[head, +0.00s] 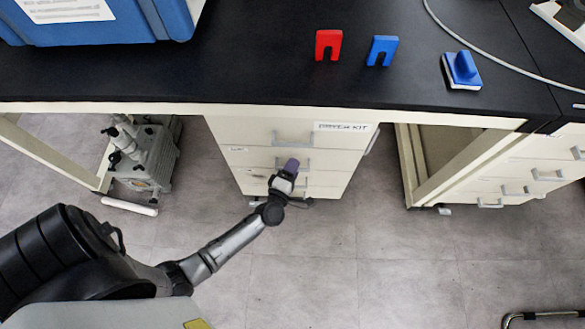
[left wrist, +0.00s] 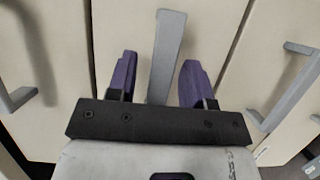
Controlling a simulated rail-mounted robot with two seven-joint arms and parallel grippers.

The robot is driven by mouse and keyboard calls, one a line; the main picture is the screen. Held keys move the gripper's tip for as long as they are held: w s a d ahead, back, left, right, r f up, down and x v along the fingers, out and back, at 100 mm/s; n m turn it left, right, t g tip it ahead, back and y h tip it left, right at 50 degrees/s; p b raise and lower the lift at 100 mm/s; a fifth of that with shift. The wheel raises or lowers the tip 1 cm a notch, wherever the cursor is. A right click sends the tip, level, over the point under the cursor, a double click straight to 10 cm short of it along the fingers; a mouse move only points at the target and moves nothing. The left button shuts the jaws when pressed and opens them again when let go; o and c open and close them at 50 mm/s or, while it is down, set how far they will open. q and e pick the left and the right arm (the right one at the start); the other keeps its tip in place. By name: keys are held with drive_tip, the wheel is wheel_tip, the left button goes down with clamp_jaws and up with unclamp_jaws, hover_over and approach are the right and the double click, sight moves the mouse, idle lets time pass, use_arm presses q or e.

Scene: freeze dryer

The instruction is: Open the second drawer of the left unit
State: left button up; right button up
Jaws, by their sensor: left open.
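The left unit (head: 238,156) is a cream drawer cabinet under the black bench, with a "DRYER KIT" label on its top drawer. Its drawers look shut. My left gripper (head: 292,164) is in front of the second drawer and partly hides its handle. In the left wrist view, a grey bar handle (left wrist: 166,50) stands between the two purple fingers of my open left gripper (left wrist: 155,80). The fingers are on either side of the handle with gaps, not clamped on it. My right gripper is not in view.
The black bench top (head: 250,70) overhangs the drawers. It carries a red block (head: 328,44), a blue block (head: 382,50) and a blue-and-white piece (head: 461,70). A pump (head: 146,158) stands on the floor at left. Another drawer unit (head: 520,170) is at right.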

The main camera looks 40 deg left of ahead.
use_arm(q)
clamp_jaws()
idle(0.4)
drive_tip(key=shift+d, duration=0.1)
